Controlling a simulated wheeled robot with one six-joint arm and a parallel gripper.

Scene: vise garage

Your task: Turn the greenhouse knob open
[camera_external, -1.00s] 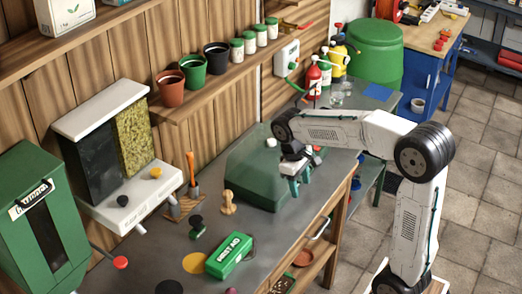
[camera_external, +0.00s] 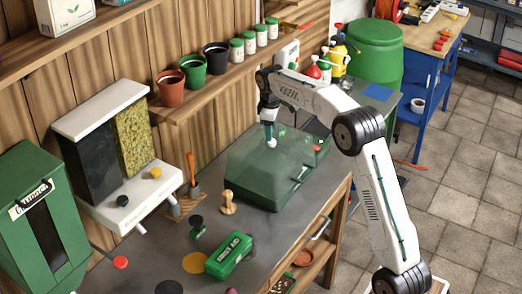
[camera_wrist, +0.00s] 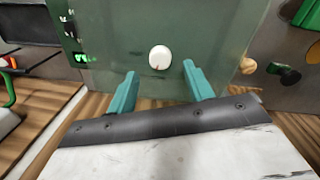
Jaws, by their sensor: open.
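The greenhouse (camera_external: 245,165) is a green box with a see-through lid, standing on the grey workbench. Its white round knob (camera_external: 271,143) is on the upper part of the box. My gripper (camera_external: 268,132) points down right over the knob in the external view. In the wrist view, the teal fingers of my gripper (camera_wrist: 160,72) are spread apart and empty. The white knob (camera_wrist: 159,57) lies just past the fingertips, roughly centred between them, against the green greenhouse face (camera_wrist: 115,25). I cannot tell whether the fingers touch the knob.
A wooden peg-like piece (camera_external: 228,202) stands left of the greenhouse, and a green first-aid box (camera_external: 229,256) lies in front. A shelf with pots (camera_external: 170,87) and jars runs along the wall behind. A green barrel (camera_external: 376,52) stands at the back right.

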